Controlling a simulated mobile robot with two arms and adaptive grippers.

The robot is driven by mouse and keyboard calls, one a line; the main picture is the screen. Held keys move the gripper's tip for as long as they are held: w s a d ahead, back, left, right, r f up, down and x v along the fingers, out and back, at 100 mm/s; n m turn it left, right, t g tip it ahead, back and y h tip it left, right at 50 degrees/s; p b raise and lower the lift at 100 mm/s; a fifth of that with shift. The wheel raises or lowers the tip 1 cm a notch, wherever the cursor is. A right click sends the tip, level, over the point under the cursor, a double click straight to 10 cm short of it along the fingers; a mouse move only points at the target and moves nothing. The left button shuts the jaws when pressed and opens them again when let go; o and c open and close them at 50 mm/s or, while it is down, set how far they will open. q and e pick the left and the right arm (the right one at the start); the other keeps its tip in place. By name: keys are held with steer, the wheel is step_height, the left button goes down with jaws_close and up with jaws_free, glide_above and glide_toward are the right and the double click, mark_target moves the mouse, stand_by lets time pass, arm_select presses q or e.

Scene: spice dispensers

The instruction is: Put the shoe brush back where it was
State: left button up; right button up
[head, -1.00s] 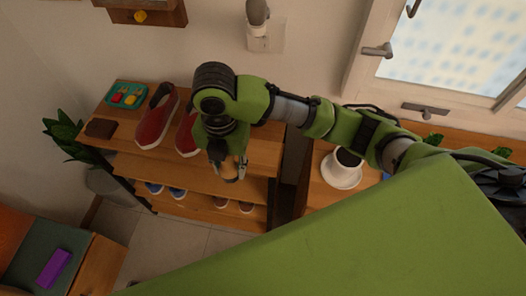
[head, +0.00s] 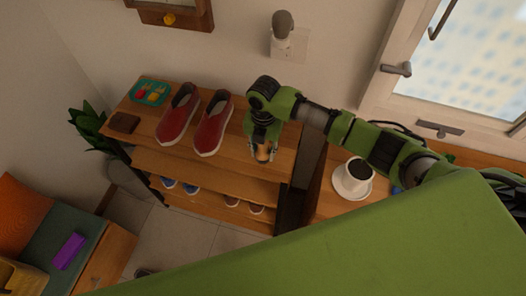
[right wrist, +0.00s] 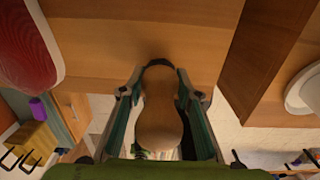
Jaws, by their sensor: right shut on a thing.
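The shoe brush (head: 263,154) has a tan wooden body and shows small below my right gripper (head: 263,150). In the right wrist view the brush (right wrist: 160,112) sits between both fingers, and my right gripper (right wrist: 160,98) is shut on it. A dark edge shows at its far end. The brush is over the right part of the shoe rack's wooden top (head: 228,163), right of the two red shoes (head: 178,115) (head: 213,126). I cannot tell whether it touches the wood. My left gripper is out of view.
A dark brown block (head: 124,123) and a teal tray (head: 151,92) lie at the rack top's left end. A white cup and saucer (head: 353,180) stand on the wooden surface to the right, across a gap. Smaller shoes (head: 180,186) sit on the lower shelf.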

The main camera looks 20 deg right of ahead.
steer(key=shift+f, duration=0.65)
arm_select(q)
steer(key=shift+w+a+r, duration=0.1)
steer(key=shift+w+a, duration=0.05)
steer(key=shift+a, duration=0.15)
arm_select(e)
steer(key=shift+f, duration=0.2)
steer(key=o, duration=1.2)
steer(key=shift+r, duration=0.1)
steer(key=shift+r, duration=0.25)
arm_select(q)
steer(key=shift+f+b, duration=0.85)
arm_select(e)
step_height(320, 180, up, 12)
steer(key=shift+f, duration=0.1)
